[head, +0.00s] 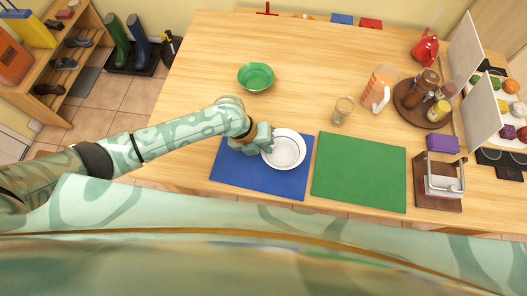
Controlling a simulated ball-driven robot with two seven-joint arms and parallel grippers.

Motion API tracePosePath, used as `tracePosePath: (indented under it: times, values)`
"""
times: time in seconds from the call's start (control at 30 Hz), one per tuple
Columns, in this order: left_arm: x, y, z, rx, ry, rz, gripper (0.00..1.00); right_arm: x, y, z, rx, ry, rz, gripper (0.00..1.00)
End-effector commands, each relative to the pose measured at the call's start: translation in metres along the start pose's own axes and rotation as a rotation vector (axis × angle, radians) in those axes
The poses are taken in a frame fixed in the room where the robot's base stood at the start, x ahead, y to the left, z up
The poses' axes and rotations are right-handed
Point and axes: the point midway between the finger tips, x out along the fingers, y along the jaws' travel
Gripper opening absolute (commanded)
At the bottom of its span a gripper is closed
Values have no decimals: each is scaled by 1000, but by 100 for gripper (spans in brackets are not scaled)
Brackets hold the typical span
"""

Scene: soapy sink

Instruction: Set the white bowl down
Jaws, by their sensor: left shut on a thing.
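The white bowl (287,150) is over the right part of the blue mat (260,185) near the table's front edge. My left gripper (267,146) is shut on the bowl's left rim. The bowl looks about level; I cannot tell whether its base touches the mat. The fingertips are partly hidden by the hand. My right gripper is not in view.
A green mat (358,172) lies bare to the right. A green bowl (256,77) stands behind, and a clear glass (342,110) stands to the right. A pitcher (380,86), a round tray (420,111) with jars and a wooden caddy (438,190) stand further right.

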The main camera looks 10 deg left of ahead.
Motion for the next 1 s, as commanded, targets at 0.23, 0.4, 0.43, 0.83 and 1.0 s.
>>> tracePosePath:
  times: [0.23, 0.4, 0.43, 0.83, 1.0]
  values:
    - [27, 12, -1, -1, 0, -1, 0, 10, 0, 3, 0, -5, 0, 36]
    - [26, 12, -1, 0, -1, -1, 0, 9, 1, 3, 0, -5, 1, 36]
    - [26, 12, -1, 0, -1, -1, 0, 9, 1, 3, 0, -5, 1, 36]
    - [28, 14, -1, 0, 0, 1, 29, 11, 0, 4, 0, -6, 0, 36]
    - [22, 12, -1, 1, -1, 1, 29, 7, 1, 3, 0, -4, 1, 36]
